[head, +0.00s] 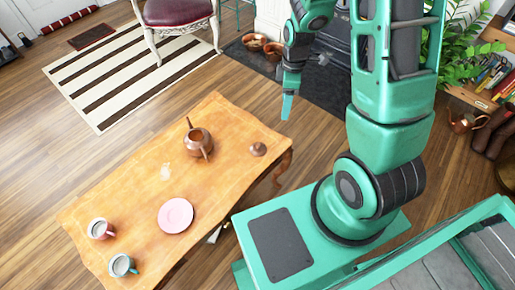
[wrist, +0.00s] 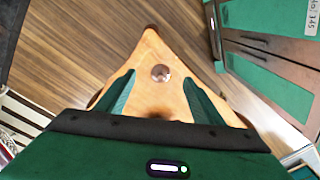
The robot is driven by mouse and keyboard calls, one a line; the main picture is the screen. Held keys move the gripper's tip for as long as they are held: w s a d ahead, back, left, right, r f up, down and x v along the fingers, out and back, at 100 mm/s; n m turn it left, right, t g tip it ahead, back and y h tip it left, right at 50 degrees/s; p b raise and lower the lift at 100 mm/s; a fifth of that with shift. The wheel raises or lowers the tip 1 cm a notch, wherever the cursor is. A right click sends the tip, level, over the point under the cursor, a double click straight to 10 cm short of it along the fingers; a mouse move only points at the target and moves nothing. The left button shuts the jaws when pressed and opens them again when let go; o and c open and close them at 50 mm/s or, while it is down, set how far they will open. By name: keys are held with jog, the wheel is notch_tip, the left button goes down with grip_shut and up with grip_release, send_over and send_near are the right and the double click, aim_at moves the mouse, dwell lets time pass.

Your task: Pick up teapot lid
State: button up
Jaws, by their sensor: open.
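The teapot lid (head: 258,149) is a small round brown lid lying on the wooden table (head: 140,195) near its right end. It also shows in the wrist view (wrist: 161,73), between and beyond the fingertips, with its knob facing up. The brown teapot (head: 199,142) stands on the table to the left of the lid, its top open. My gripper (head: 288,105) is above and beyond the table's right end in the head view, pointing down. In the wrist view my gripper (wrist: 160,85) has its two green fingers spread wide apart with nothing between them.
A pink plate (head: 175,215), a pinkish mug (head: 101,229) and a teal mug (head: 122,265) stand on the near left part of the table. A red-seated chair (head: 178,12) stands behind on a striped rug (head: 105,75). The tabletop around the lid is clear.

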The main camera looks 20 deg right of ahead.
aim_at(258, 144)
jog(key=shift+w+a+f+n+y, duration=0.25)
jog(key=shift+a+f+n, duration=1)
jog(key=shift+f, duration=1.9)
jog(key=shift+w+a+f+n+y, duration=0.1)
jog(key=shift+w+a+f+n, duration=0.75)
jog(key=shift+f, duration=2.3)
jog(key=shift+a+f+n+y, duration=0.15)
jog(key=shift+a+f+n, duration=1.4)
jog(key=shift+f, duration=1.6)
jog(key=shift+m, duration=0.25)
jog(key=shift+w+a+f, duration=0.1)
jog(key=shift+a+f, duration=0.15)
jog(key=shift+f, duration=0.6)
jog(key=shift+w+a+f, duration=0.1)
jog(key=shift+a+f, duration=0.2)
jog(key=shift+f, duration=0.55)
jog(key=shift+w+a+f, duration=0.1)
jog(key=shift+a+f, duration=0.15)
jog(key=shift+f, duration=0.6)
jog(key=c, duration=0.7)
